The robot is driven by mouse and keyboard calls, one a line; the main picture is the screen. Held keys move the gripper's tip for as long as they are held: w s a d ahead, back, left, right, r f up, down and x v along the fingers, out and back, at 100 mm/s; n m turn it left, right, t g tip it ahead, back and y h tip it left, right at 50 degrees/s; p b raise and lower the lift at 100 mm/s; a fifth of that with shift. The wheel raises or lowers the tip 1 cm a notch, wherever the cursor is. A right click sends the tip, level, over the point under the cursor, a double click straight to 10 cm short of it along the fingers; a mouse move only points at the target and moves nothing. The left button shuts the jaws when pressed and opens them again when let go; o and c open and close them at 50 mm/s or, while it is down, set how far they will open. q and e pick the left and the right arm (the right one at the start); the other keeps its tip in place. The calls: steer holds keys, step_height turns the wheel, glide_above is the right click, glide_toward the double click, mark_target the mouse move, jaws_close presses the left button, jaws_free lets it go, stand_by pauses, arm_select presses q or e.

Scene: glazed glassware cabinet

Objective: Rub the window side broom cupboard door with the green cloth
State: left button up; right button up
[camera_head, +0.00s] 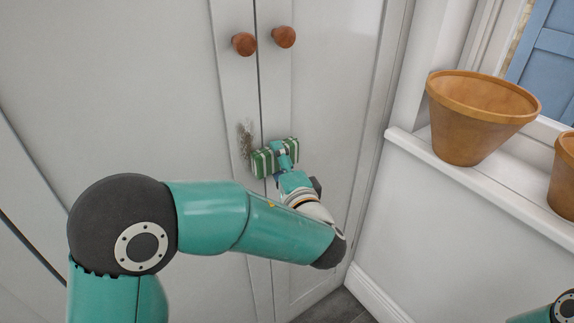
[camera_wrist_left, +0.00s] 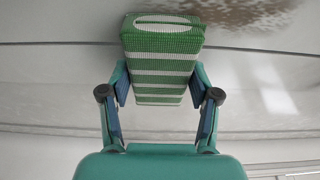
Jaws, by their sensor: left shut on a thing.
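The green cloth (camera_head: 262,163), a folded green block with white stripes, is held up at the cupboard doors. It also fills the upper middle of the left wrist view (camera_wrist_left: 162,65). My left gripper (camera_head: 284,155) is shut on it, one finger on each side (camera_wrist_left: 160,88). The window side door (camera_head: 330,110) is the right one, pale and panelled, with a round wooden knob (camera_head: 284,37). The cloth lies across the gap between the two doors; whether it touches them I cannot tell. A brown speckled smudge (camera_head: 246,137) shows on the left door's edge, beside the cloth, and in the wrist view (camera_wrist_left: 240,12).
The left door (camera_head: 130,80) has its own wooden knob (camera_head: 244,44). At the right, a white window sill (camera_head: 415,150) carries a large terracotta pot (camera_head: 475,115) and part of another (camera_head: 564,175). A piece of my right arm shows at the bottom right corner.

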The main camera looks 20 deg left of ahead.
arm_select(q)
steer(key=shift+s+a, duration=0.15)
steer(key=s+d+b, duration=0.2)
steer(key=s+d, duration=0.1)
steer(key=d, duration=0.2)
steer(key=shift+s, duration=0.35)
stand_by(0.3)
steer(key=shift+s+d+b, duration=0.9)
steer(key=shift+d+b, duration=0.15)
steer(key=shift+d, duration=0.1)
